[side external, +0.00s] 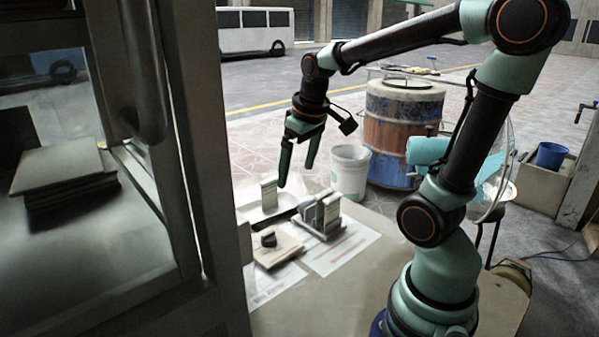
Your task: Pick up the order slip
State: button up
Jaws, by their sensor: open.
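My gripper (296,170) is open and empty, pointing down above the far part of the pale table (365,290). Below it stands a light upright piece (268,194) in a pale tray (258,214). To the right, several upright slips or cards (331,207) stand close together in a holder. A flat white printed sheet (343,252) lies in front of the holder. I cannot tell which of these is the order slip.
A small board with a dark knob (268,239) sits left of the holder. A dark cabinet frame (205,170) blocks the left side. A white bucket (349,170) and a rusty blue barrel (401,125) stand behind the table.

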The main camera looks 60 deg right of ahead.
aim_at(335, 201)
jog(key=s+d+f+g, duration=0.1)
jog(key=d+f, duration=0.1)
jog(key=d, duration=0.3)
jog(key=s+d+f+m+g, duration=0.1)
jog(key=d+f, duration=0.1)
jog(key=d, duration=0.2)
jog(key=s+d+f+y, duration=0.1)
jog(key=d+f, duration=0.1)
jog(key=d, duration=0.3)
jog(key=shift+d+f+m+g, duration=0.1)
jog(key=shift+d+m+g, duration=0.2)
jog(key=shift+m+g, duration=0.1)
jog(key=shift+d+f, duration=0.1)
jog(key=shift+f, duration=0.2)
notch_tip(335, 201, down, 12)
jog(key=shift+r, duration=0.2)
jog(key=c, duration=1.2)
